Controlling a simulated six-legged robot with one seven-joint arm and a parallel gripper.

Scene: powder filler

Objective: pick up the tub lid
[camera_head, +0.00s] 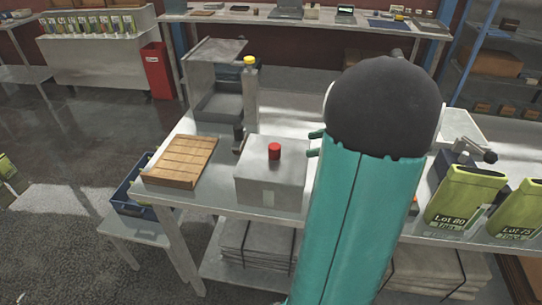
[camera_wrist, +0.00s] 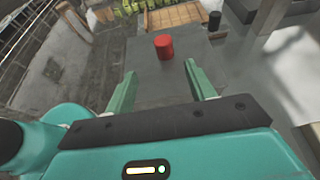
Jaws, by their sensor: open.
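A grey box-shaped tub (camera_head: 270,178) stands on the workbench. A short red cylinder (camera_head: 274,151), like a knob, stands upright on its flat grey top, which I take as the tub lid (camera_head: 254,159); no seam shows. In the wrist view the red knob (camera_wrist: 164,46) rises from the grey top (camera_wrist: 195,60), ahead of and between my fingertips. My gripper (camera_head: 314,144) is open and empty, just right of the knob and apart from it. Its two teal fingers also show in the wrist view (camera_wrist: 160,70). My arm hides the bench to the right.
A wooden slatted tray (camera_head: 180,161) lies left of the tub. A yellow-capped bottle (camera_head: 250,85) and a grey filler stand (camera_head: 217,82) are behind it. Green Lot 80 (camera_head: 464,198) and Lot 75 (camera_head: 522,212) containers stand right. A blue crate (camera_head: 128,200) is lower left.

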